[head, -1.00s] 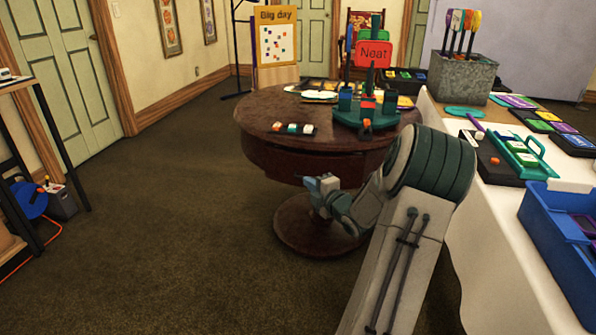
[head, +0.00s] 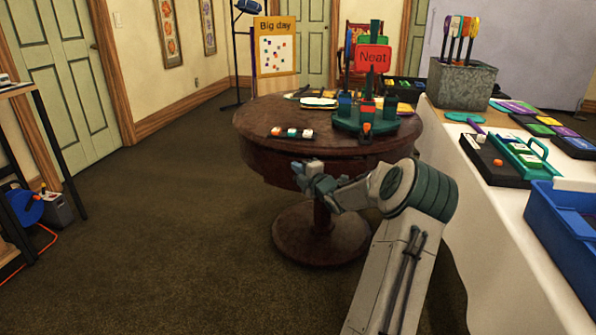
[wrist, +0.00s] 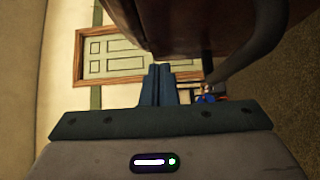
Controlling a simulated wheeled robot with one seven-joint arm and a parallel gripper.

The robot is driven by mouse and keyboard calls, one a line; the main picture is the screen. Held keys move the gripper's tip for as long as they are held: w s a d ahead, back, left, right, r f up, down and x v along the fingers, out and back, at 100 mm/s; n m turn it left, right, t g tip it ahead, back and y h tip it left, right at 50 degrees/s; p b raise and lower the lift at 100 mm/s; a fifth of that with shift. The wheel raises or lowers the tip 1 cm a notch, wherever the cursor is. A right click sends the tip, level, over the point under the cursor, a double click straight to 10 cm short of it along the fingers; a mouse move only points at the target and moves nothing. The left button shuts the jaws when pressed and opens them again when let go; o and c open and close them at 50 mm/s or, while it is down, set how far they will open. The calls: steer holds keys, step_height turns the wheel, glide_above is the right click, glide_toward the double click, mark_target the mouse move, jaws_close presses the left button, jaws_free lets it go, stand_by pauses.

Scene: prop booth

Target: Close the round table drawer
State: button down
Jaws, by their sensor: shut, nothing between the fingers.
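The round table (head: 262,112) is dark brown wood on a single pedestal, at the middle of the head view. Its curved side band (head: 265,160) shows below the top; I cannot make out the drawer's outline or how far out it stands. My gripper (head: 302,172) is in front of this band, near its lower edge; contact cannot be told. In the wrist view my gripper (wrist: 161,75) has its fingers together, with nothing between them. There the table's brown underside or front (wrist: 180,25) fills the top, close to the fingertips. A dark curved bar (wrist: 255,50) crosses at right, its identity unclear.
A white-clothed table (head: 480,230) with a blue crate (head: 560,225) stands close at right. Open carpet (head: 170,220) lies to the left.

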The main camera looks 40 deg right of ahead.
steer(key=shift+w+d, duration=0.25)
steer(key=shift+d, duration=0.05)
steer(key=shift+w+d, duration=0.8)
steer(key=shift+d, duration=0.1)
